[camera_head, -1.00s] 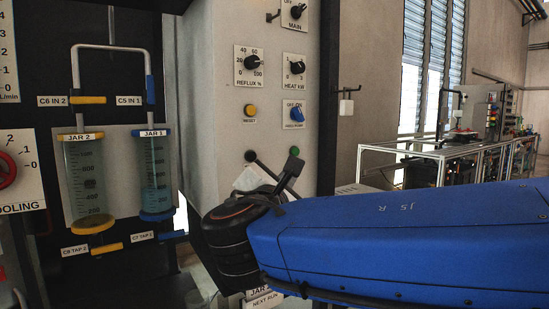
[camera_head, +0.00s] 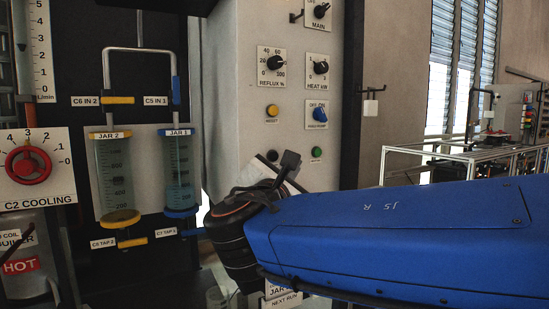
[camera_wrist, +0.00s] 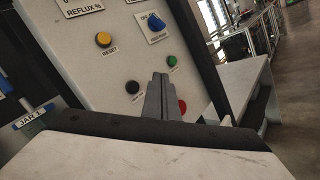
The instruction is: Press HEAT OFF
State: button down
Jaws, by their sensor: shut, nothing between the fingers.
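A black round button (camera_wrist: 133,87) is on the pale control panel in the wrist view, left of my gripper (camera_wrist: 160,77); its small label is too blurred to read. The same black button (camera_head: 272,155) shows in the head view, just above my wrist. A green button (camera_wrist: 171,61) is up and right of it, with an unreadable label. My gripper's fingers are shut and empty, pointing at the panel. They overlap part of a red button (camera_wrist: 182,106) in the picture. I cannot tell whether the fingertips touch the panel. My blue arm hides the lower panel in the head view.
A yellow RESET button (camera_head: 272,111) and a blue switch (camera_head: 319,114) sit above the black and green buttons. REFLUX (camera_head: 275,63) and HEAT kW (camera_head: 320,68) knobs are higher.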

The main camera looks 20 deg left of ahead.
aim_at(276, 160)
jog(key=shift+w+a, duration=1)
jog(key=shift+a, duration=0.2)
jog(key=shift+w+a, duration=1)
jog(key=shift+a, duration=0.2)
jog(key=shift+w+a, duration=0.1)
dwell(0.3)
jog(key=shift+w+a, duration=0.15)
jog(key=shift+a, duration=0.05)
jog(key=shift+w+a, duration=0.25)
jog(key=shift+a, duration=0.05)
dwell(1.0)
jog(key=shift+s+d, duration=0.1)
jog(key=shift+d, duration=0.05)
jog(key=shift+s+d, duration=0.45)
jog(key=shift+d, duration=0.05)
dwell(0.4)
jog(key=s+d, duration=0.3)
jog(key=shift+s+d, duration=0.1)
jog(key=shift+d, duration=0.3)
